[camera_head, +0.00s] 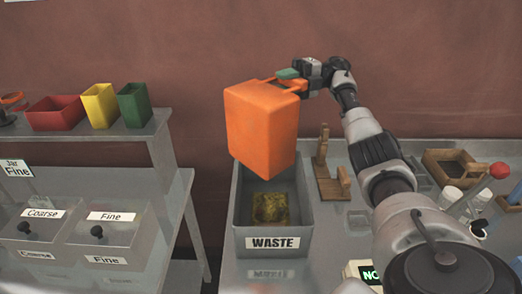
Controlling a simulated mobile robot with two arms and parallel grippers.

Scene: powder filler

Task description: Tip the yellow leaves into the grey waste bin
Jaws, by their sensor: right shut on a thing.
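My right gripper (299,77) is shut on an orange container (262,125) by its upper back edge. It holds the container tilted above the grey waste bin (235,206), which has a WASTE label on its front. The container's open side is not in view, so I cannot see what is inside it. A patch of yellow-brown leaves (269,209) lies on the floor of the bin. The container hides the back part of the bin. My left gripper is not in view.
Red (56,113), yellow (100,106) and green (135,105) containers stand on the left shelf. Below are drawers labelled Coarse (40,232) and Fine (108,232). A wooden stand (328,180) is right of the bin. Jars and a wooden tray stand further right.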

